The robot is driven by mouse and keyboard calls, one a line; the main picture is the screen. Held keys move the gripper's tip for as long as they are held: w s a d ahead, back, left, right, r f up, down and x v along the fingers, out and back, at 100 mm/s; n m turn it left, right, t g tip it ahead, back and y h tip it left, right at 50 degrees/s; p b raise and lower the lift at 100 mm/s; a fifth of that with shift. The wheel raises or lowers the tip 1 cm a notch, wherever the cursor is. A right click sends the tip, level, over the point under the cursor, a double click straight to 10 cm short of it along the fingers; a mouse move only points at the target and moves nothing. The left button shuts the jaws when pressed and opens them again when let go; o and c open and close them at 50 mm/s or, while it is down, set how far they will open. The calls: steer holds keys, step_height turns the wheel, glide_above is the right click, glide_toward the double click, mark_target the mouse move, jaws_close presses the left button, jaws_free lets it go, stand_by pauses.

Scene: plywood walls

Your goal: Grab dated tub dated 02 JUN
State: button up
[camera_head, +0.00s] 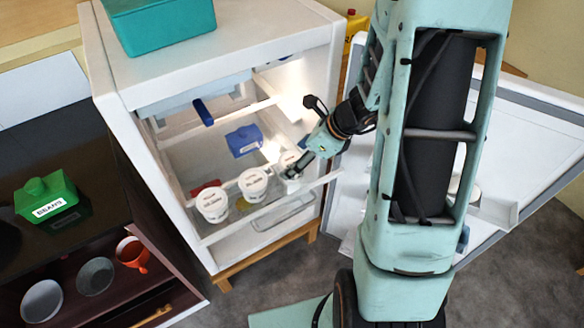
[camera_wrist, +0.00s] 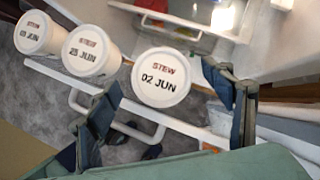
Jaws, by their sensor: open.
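The tub labelled STEW 02 JUN (camera_wrist: 161,77) is white and round-lidded, rightmost of three tubs in the wrist view. In the head view it is the tub (camera_head: 289,159) at the right end of the row, partly hidden by my gripper (camera_head: 297,169). In the wrist view my gripper (camera_wrist: 166,88) is open, its fingers spread to either side of this tub's near edge. I cannot tell whether they touch it. The middle tub (camera_wrist: 91,50) reads STEW 25 JUN. The left tub (camera_wrist: 35,33) reads STEW with a June date, its first digits unclear.
The tubs stand near the front edge of a shelf in an open white fridge (camera_head: 106,65). A blue container (camera_head: 244,140) and a red item (camera_head: 206,187) lie behind them. The open fridge door (camera_head: 530,130) is at right. A dark cabinet with a green box (camera_head: 47,196) is at left.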

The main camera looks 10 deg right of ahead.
steer(key=shift+x, duration=1.3)
steer(key=shift+d, duration=0.1)
steer(key=c, duration=1.4)
